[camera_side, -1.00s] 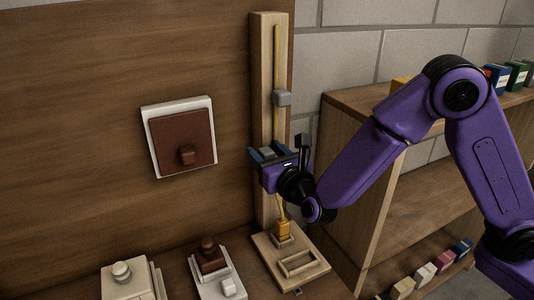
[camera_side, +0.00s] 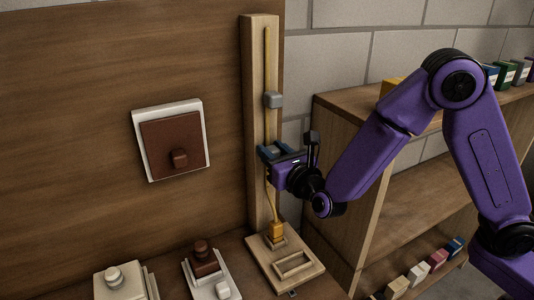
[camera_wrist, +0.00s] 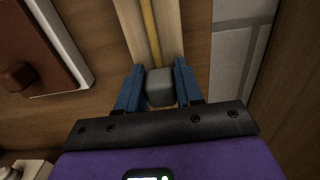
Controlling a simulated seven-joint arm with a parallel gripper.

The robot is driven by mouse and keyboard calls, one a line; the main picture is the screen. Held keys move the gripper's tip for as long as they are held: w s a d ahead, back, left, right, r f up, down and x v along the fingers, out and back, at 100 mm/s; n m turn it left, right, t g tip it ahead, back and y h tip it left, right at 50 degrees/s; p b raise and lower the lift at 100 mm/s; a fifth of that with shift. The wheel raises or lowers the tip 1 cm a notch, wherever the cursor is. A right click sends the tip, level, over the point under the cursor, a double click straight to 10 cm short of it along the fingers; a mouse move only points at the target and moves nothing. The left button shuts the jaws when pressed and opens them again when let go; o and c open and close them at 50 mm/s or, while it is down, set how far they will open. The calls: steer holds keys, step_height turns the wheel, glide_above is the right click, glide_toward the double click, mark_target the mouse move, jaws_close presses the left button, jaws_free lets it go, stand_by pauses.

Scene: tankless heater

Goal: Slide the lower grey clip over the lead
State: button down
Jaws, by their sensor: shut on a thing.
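The lower grey clip (camera_wrist: 160,88) sits between the blue fingers of my gripper (camera_wrist: 160,92) in the wrist view, against the wooden post (camera_wrist: 175,40). My gripper (camera_side: 272,152) is shut on it. The side view shows only a little of this clip. The yellow lead (camera_side: 267,70) runs down the face of the post and shows above the held clip in the wrist view (camera_wrist: 150,25). Below the gripper it slants to an orange plug (camera_side: 277,232) at the base. The upper grey clip (camera_side: 272,99) is on the post higher up. Whether the held clip covers the lead is hidden.
A wooden base plate (camera_side: 312,268) with a rectangular frame lies below the post. A brown panel with a knob (camera_side: 172,148) is on the wall to the left. White and brown switch-like blocks (camera_side: 207,262) stand at the front. A wooden shelf (camera_side: 350,100) is to the right.

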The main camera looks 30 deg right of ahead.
steer(key=shift+d, duration=0.3)
steer(key=c, duration=0.8)
jaws_free()
steer(key=shift+a, duration=0.1)
steer(key=shift+s, duration=0.3)
steer(key=s, duration=1.6)
steer(key=shift+s, duration=0.4)
